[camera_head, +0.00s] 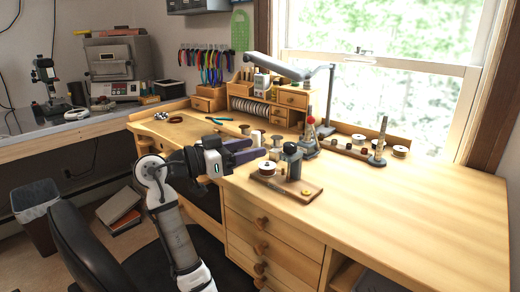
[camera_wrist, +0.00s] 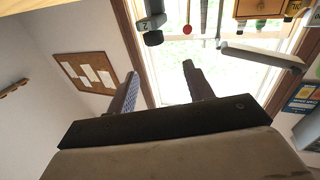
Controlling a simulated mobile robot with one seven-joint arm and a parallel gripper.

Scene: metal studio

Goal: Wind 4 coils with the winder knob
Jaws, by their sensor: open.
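The winder (camera_head: 291,163) is a dark upright block on a wooden board (camera_head: 312,186) near the bench's front edge. In the wrist view my gripper (camera_wrist: 160,70) is apart from everything. A dark, round knob-like part (camera_wrist: 153,38) under a grey block shows just beyond the fingertips; it looks like the winder knob. Finished coils cannot be told.
A wooden organiser (camera_head: 268,100) with spools and drawers stands at the back. A red-topped bottle (camera_head: 310,130) and a lamp (camera_head: 328,95) stand behind the winder. More spools (camera_head: 399,151) sit by the window. The bench top at right (camera_head: 430,205) is clear.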

